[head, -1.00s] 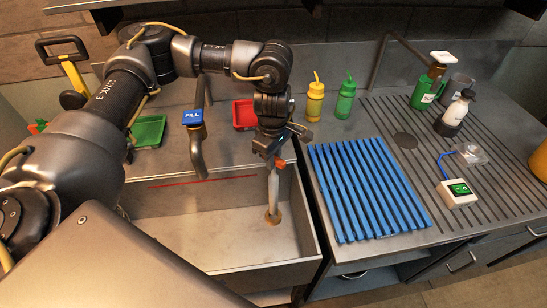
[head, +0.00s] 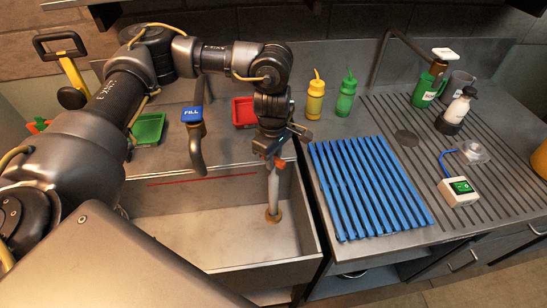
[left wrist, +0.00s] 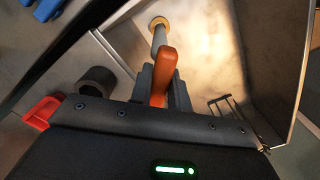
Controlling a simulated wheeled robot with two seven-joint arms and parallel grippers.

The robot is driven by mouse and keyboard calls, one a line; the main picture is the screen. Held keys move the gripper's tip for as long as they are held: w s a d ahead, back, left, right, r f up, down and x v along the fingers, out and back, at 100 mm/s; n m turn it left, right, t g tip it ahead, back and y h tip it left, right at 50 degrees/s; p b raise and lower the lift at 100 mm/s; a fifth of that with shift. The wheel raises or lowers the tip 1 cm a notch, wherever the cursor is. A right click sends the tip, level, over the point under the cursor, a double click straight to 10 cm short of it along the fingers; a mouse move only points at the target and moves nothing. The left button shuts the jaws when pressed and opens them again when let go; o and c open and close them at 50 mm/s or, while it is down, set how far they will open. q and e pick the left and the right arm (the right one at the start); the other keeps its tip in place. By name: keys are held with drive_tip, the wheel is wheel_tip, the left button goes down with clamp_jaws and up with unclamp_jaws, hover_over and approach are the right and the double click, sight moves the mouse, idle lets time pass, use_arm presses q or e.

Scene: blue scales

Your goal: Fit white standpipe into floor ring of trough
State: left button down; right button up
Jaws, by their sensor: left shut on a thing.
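The white standpipe (head: 273,188) stands close to upright inside the grey trough (head: 185,232). Its lower end meets the tan floor ring (head: 273,216) in the head view. The pipe (left wrist: 159,40) and ring (left wrist: 158,22) also line up in the left wrist view. I cannot tell how deep the pipe sits in the ring. My left gripper (head: 274,160) is above the trough, shut at the pipe's upper end. In the left wrist view an orange piece (left wrist: 164,75) shows between the grey fingers of the gripper (left wrist: 162,92). My right gripper is not in view.
A tap with a blue FILL tag (head: 192,114) reaches over the trough's back edge. Green (head: 147,129) and red (head: 244,111) trays sit behind the trough. A blue slatted rack (head: 368,188) lies to the right. Several bottles stand at the back right.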

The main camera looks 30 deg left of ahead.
sight(273, 176)
use_arm(q)
drive_tip(key=shift+f, duration=0.15)
drive_tip(key=shift+f+b, duration=1.4)
drive_tip(key=shift+f, duration=0.35)
idle(0.4)
drive_tip(key=c, duration=1.3)
unclamp_jaws()
drive_tip(key=shift+o, duration=0.2)
wheel_tip(273, 176, up, 11)
drive_tip(key=shift+f+b, duration=0.1)
drive_tip(key=shift+b, duration=0.3)
